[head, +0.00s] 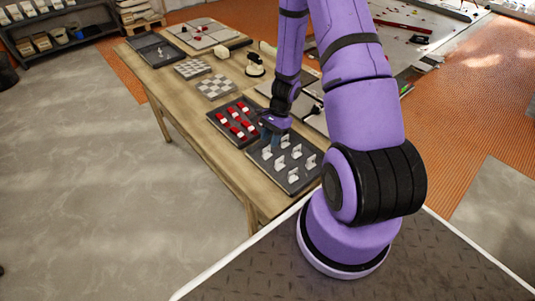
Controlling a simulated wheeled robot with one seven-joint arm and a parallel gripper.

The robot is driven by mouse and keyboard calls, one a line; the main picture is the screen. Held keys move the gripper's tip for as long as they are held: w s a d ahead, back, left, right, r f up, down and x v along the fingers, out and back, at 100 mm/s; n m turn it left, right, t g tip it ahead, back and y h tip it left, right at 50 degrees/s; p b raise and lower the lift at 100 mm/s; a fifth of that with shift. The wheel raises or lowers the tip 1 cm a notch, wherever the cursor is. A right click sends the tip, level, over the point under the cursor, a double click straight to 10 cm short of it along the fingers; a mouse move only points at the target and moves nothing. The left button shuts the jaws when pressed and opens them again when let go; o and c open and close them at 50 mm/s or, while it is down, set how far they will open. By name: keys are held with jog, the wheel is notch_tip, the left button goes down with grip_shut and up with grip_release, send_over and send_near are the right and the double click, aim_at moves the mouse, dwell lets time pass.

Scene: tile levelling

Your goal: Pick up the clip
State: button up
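Several small white clips (297,152) stand upright in a dark tray (262,164) on the wooden table. One clip (266,152) stands at the tray's far left, just below my gripper in the picture. My gripper (270,140) hangs from the purple arm, pointing down over the far left edge of this tray. Its fingers are small and dark here, so I cannot tell whether they are open or touch the clip.
A tray of red wedges (236,123) lies just beyond the clip tray. Patterned tile sheets (215,87), a dark tray (152,47) and a cream-and-black tool (255,66) are farther along the table. The floor left of the table (90,160) is clear.

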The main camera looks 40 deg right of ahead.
aim_at(268, 147)
jog(key=shift+x, duration=1.9)
jog(key=shift+d, duration=0.15)
grip_shut()
